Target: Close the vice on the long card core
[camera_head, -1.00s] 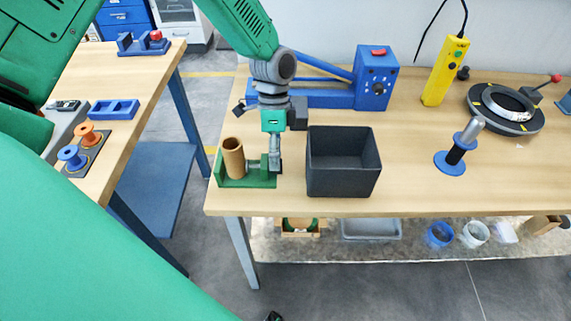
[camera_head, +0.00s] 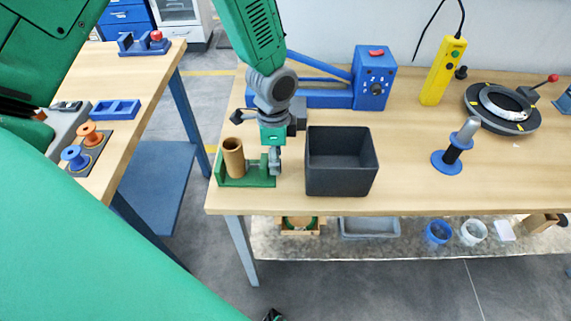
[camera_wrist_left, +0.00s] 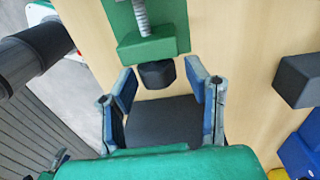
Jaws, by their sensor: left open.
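The green vice (camera_head: 262,181) sits at the front left corner of the bench. The long card core (camera_head: 233,158), a brown open tube, stands nearly upright in it at the left. My left gripper (camera_head: 275,161) points down at the right end of the vice, to the right of the core. In the left wrist view the vice block (camera_wrist_left: 150,46), its screw (camera_wrist_left: 144,18) and a dark knob (camera_wrist_left: 157,74) show. The left gripper's fingers (camera_wrist_left: 160,68) are apart, one on each side of the knob. I cannot tell whether they touch it. My right gripper is not in view.
A dark open bin (camera_head: 342,190) stands close right of my left gripper. A blue machine (camera_head: 374,78) is behind it. A yellow control box (camera_head: 443,70), a spool stand (camera_head: 450,160) and a round turntable (camera_head: 502,112) are to the right.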

